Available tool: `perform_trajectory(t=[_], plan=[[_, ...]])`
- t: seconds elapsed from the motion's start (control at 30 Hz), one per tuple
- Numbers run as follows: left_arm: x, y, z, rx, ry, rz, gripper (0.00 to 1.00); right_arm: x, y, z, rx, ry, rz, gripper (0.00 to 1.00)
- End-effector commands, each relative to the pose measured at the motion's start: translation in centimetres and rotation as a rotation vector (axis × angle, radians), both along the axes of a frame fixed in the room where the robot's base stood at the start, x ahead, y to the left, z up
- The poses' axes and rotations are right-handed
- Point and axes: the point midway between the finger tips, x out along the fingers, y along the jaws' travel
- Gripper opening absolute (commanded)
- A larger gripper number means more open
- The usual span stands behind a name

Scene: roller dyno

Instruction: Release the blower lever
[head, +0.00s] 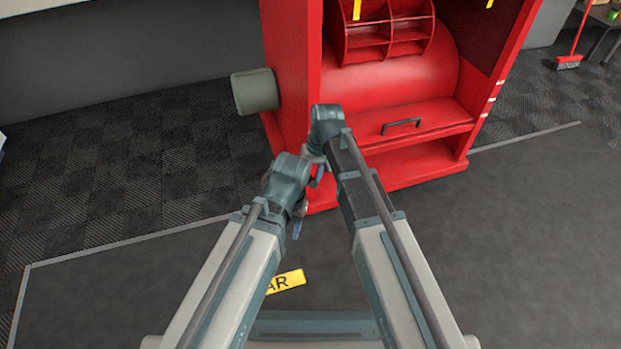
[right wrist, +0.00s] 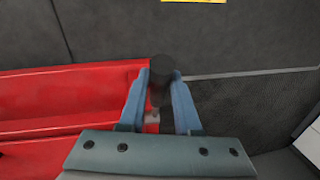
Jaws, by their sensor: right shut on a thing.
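The red blower (head: 405,60) stands ahead in the head view. The blower lever shows in the right wrist view as a dark round knob (right wrist: 161,68) on a short stem. My right gripper (right wrist: 160,88) has its blue fingers on both sides of the lever, shut on it just below the knob. In the head view my right gripper (head: 318,176) is at the blower's front left edge, partly hidden by my arm links, and the lever is hidden. My left gripper (head: 298,228) hangs just below and left of it; its fingers are too small and covered to judge.
A grey-green cylinder (head: 254,91) sticks out of the blower's left side. A black handle (head: 401,126) sits on its lower front. A yellow floor label (head: 286,281) lies between my arms. A red broom (head: 570,60) stands far right.

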Motion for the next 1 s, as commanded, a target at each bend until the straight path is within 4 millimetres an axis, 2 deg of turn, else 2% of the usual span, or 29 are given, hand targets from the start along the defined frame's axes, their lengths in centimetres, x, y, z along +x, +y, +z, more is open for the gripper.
perform_trajectory(t=[0.87,1.0], plan=[[0.0,0.0,0.0,0.000,0.000,0.000,0.50,-0.1,0.5,0.1,0.008,0.004,0.005,0.00],[0.0,0.0,1.4,0.000,0.001,0.000,0.50,1.0,0.9,1.5,-0.013,0.068,0.007,0.00]])
